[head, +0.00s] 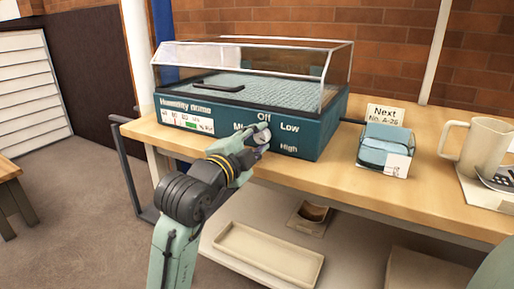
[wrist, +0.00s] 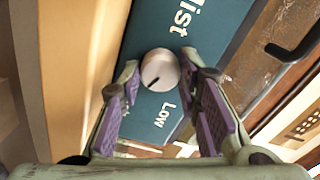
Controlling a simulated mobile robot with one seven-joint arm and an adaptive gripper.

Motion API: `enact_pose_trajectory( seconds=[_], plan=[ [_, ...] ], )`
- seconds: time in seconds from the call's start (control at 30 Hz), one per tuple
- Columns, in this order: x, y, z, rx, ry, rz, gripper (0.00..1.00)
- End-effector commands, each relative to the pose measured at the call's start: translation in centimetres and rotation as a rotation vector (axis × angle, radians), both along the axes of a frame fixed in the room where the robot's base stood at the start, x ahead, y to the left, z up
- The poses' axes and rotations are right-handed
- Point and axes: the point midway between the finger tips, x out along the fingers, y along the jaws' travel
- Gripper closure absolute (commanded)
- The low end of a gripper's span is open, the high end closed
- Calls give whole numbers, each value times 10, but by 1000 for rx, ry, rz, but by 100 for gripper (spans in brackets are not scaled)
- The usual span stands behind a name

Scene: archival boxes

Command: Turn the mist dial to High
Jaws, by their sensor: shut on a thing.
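The mist dial (wrist: 160,69) is a round pale knob with a dark pointer line on the teal front of the humidity dome (head: 313,140). My gripper (wrist: 160,72) has its purple-padded fingers on either side of the dial, shut on it. In the wrist view the pointer slants to the lower left, to the left of the "Low" label (wrist: 166,115). In the head view my gripper (head: 260,144) covers part of the dial, and the "High" label (head: 289,148) is below right of it. High cannot be seen in the wrist view, so the exact setting is unclear.
The dome stands on a wooden bench (head: 350,188). A "Next" card (head: 385,115), a small clear box (head: 385,150) and a beige mug (head: 480,148) are to its right. A pale tray (head: 268,255) lies on the shelf below. The bench front before the dome is clear.

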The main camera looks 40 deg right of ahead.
Motion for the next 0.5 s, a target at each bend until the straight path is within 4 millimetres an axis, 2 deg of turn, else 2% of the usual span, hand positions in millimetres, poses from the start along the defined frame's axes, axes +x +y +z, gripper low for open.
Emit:
enact_pose_trajectory(
  seconds=[0.5],
  plan=[
    [0, 0, 0, 38, -94, -2, 97]
  ],
)
